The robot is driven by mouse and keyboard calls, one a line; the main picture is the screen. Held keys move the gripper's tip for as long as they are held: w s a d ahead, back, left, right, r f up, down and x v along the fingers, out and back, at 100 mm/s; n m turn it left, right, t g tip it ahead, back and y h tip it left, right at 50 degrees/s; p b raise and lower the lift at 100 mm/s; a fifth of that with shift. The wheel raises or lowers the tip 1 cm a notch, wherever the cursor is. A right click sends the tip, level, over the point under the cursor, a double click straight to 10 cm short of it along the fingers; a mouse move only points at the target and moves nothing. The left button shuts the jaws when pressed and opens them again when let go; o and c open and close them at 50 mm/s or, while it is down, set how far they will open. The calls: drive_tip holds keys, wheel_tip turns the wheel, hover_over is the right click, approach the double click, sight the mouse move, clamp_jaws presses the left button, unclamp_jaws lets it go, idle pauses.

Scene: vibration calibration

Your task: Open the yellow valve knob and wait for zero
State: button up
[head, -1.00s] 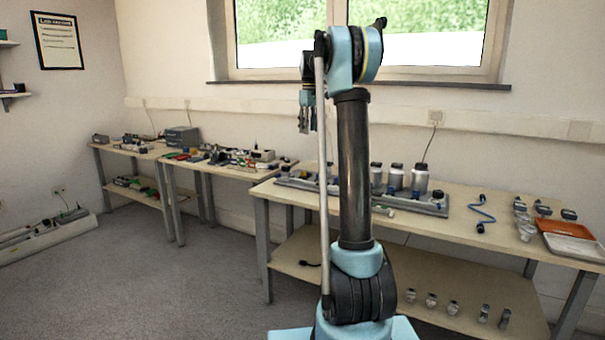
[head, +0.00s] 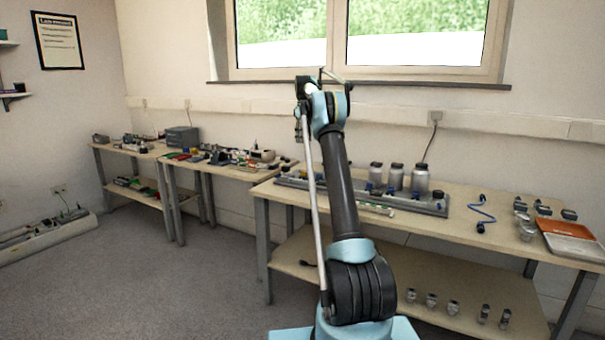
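The bench on the right carries a long grey base (head: 432,208) with several grey bottles (head: 395,178) and small blue parts on it. I cannot make out a yellow valve knob in the head view; my arm covers part of the base, and the fittings are small. No readable gauge shows.
Another cluttered bench (head: 285,163) stands to the left. The floor (head: 150,280) at left is clear.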

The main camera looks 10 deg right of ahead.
sight(303, 174)
wheel_tip(303, 174, down, 17)
drive_tip(key=shift+f, duration=0.2)
idle(0.5)
clamp_jaws()
drive_tip(key=shift+a, duration=0.1)
